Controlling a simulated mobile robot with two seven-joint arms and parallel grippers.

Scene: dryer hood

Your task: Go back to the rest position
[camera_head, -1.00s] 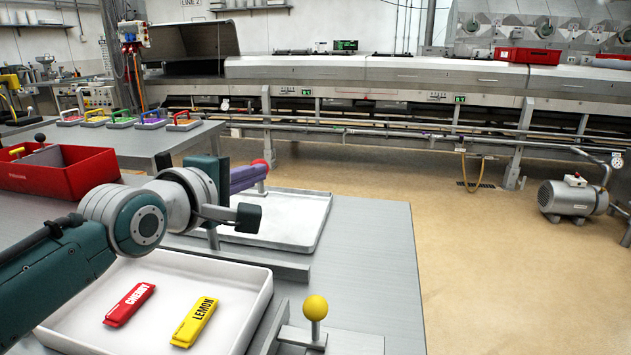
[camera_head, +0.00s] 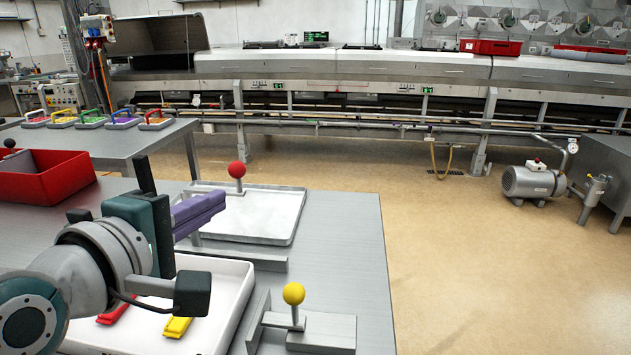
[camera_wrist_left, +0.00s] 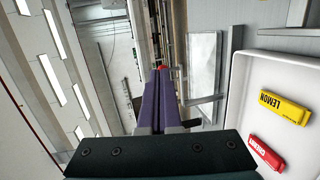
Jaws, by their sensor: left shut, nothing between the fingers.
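My left gripper (camera_head: 222,195) has purple fingers shut together with nothing between them. It is held above the metal table, tilted and pointing to the right, and its tips lie just left of the red ball knob (camera_head: 237,170) in the head view. In the left wrist view, the closed fingers (camera_wrist_left: 161,75) point away from the camera, with the red knob just past their tips. My left arm covers part of the white tray (camera_head: 235,285) and of the red bar (camera_head: 113,315) and yellow bar (camera_head: 177,326) in it. My right gripper is not in view.
A shallow metal tray (camera_head: 270,222) lies behind the white one. A yellow ball knob (camera_head: 293,293) stands on a metal block at the front. A red bin (camera_head: 50,180) sits at the left. The floor right of the table is open up to a motor pump (camera_head: 530,182).

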